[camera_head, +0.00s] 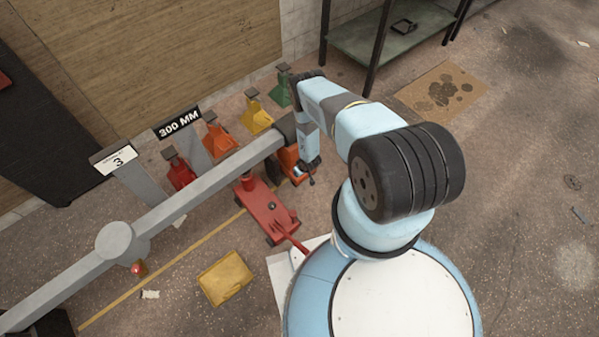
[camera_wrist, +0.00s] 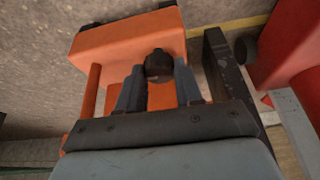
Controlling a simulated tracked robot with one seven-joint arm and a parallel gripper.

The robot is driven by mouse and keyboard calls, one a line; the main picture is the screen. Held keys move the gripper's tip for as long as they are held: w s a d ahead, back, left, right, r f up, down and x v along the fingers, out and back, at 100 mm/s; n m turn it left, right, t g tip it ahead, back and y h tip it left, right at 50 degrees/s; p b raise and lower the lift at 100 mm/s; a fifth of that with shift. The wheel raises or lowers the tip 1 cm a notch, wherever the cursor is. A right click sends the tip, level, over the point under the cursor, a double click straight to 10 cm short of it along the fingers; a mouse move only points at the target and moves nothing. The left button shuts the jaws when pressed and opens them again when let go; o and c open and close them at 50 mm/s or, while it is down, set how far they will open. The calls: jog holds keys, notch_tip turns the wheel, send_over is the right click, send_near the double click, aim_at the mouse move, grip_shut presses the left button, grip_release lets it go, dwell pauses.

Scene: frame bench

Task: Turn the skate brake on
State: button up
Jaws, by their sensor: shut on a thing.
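The orange skate (camera_head: 288,160) is on the floor under the end of the grey frame beam, partly hidden by my arm in the head view. In the wrist view its orange body (camera_wrist: 115,40) fills the upper middle. A dark round-ended brake handle (camera_wrist: 159,65) stands out from it, between my two grey fingers. My gripper (camera_wrist: 158,80) is shut on this handle, its fingers on either side. In the head view my gripper (camera_head: 308,165) reaches down beside the skate. I cannot tell the brake's position.
A red jack (camera_head: 268,208) stands close by the skate, and its red body (camera_wrist: 290,45) is at the wrist view's right. The grey beam (camera_head: 190,195) runs to lower left. Coloured stands (camera_head: 257,115) line the wall. A yellow block (camera_head: 224,278) lies on the floor.

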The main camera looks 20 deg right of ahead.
dwell(0.3)
jog(key=o, duration=1)
jog(key=shift+o, duration=0.2)
jog(key=v, duration=1.3)
jog(key=shift+r, duration=0.35)
jog(key=shift+s, duration=0.2)
